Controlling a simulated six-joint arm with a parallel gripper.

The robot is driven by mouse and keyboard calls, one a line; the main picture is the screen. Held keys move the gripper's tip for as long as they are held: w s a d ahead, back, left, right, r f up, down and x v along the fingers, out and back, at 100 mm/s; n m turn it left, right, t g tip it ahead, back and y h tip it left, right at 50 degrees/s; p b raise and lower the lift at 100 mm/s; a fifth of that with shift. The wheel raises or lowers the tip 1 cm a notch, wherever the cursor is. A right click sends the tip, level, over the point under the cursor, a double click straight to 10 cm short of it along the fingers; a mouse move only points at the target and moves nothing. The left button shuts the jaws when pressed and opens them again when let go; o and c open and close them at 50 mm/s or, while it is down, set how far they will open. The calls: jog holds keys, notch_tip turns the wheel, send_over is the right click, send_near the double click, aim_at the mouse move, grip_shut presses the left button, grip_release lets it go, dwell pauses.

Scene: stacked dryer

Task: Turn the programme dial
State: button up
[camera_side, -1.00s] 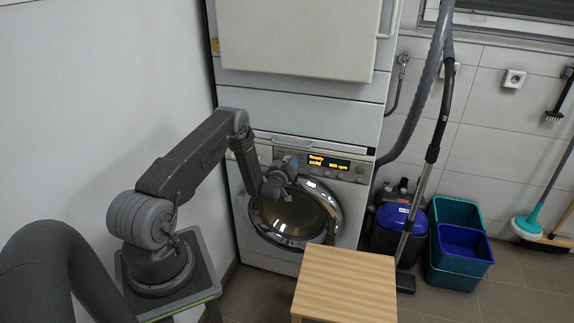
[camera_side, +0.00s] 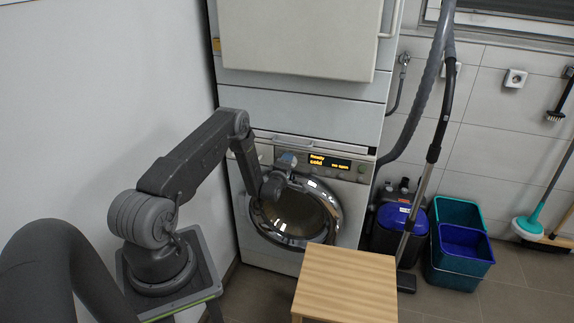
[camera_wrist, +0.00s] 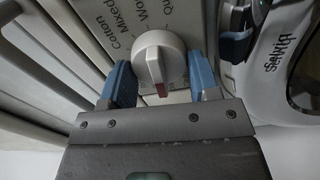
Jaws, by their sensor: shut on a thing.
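The programme dial (camera_wrist: 158,60) is a round white knob with a raised grip bar and a red mark. In the wrist view the red mark points down the picture, towards my gripper's body. My gripper (camera_wrist: 161,82) has its two blue fingertips on either side of the dial and is shut on it. Printed programme names, such as Cotton and Mixed, show above the dial. In the side view my gripper (camera_side: 287,160) is at the control panel of the lower machine (camera_side: 247,198), and it hides the dial.
The round glass door (camera_side: 300,215) is shut below the panel. A wooden stool (camera_side: 345,282) stands in front of the machine. A vacuum cleaner (camera_side: 398,228) and blue and teal buckets (camera_side: 462,245) stand to the right. The upper machine (camera_side: 298,35) overhangs the panel.

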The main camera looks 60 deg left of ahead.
jog(key=n, duration=0.3)
jog(key=shift+f+n, duration=0.1)
jog(key=shift+n, duration=2)
jog(key=o, duration=0.9)
jog(key=shift+f, duration=0.1)
jog(key=shift+d, duration=0.1)
jog(key=v, duration=1.3)
jog(key=shift+s+d, duration=0.2)
jog(key=shift+s, duration=0.05)
